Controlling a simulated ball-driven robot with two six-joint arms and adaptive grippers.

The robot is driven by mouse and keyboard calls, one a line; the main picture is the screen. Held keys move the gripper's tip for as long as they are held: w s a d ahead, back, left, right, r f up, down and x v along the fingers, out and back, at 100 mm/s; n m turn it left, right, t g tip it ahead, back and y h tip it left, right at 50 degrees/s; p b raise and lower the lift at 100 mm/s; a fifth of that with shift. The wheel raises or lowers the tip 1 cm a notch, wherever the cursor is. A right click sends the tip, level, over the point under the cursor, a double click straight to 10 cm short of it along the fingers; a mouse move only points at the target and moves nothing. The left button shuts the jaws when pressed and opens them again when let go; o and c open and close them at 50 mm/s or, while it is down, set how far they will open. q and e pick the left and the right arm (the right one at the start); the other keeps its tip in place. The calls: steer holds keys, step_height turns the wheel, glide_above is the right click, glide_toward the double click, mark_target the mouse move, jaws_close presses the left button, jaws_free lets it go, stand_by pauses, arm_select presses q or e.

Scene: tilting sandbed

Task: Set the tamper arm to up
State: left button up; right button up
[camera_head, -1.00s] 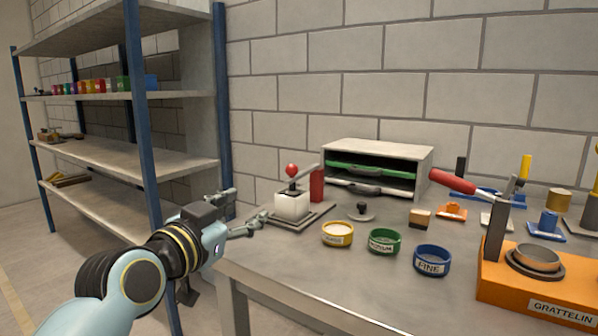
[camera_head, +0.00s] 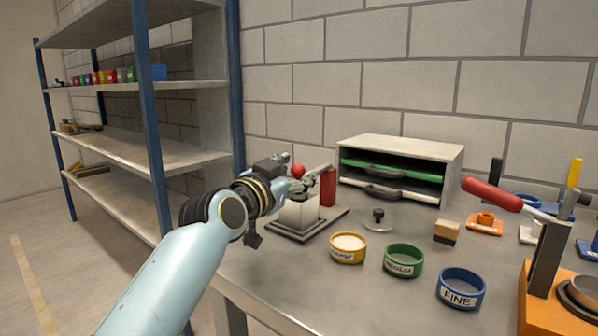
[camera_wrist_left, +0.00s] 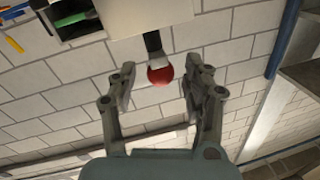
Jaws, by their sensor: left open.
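A red ball knob (camera_head: 298,171) tops a short lever on a white block (camera_head: 299,211), which stands on a grey plate (camera_head: 330,222) near the table's left end. My left gripper (camera_head: 303,182) is at this knob. In the left wrist view the knob (camera_wrist_left: 160,76) lies between the open fingers, with a gap on each side, and its dark shaft (camera_wrist_left: 153,45) runs up behind it. On the right, a red-handled arm (camera_head: 492,195) slants up to the left from a dark post (camera_head: 548,255) on an orange base (camera_head: 535,312). I cannot tell which lever is the tamper arm. My right gripper is out of view.
A red block (camera_head: 328,187) stands close behind the white block. Yellow (camera_head: 348,248), green (camera_head: 403,261) and blue (camera_head: 461,288) labelled cups stand in front. A drawer cabinet (camera_head: 400,150) is against the wall. A shelf rack (camera_head: 150,130) stands left of the table.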

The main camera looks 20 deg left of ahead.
arm_select(q)
steer(key=shift+w+d, duration=0.15)
steer(key=shift+w, duration=0.75)
steer(key=shift+c, duration=0.5)
steer(key=c, duration=0.4)
jaws_close()
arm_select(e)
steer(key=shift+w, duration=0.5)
arm_select(q)
steer(key=shift+f, duration=0.1)
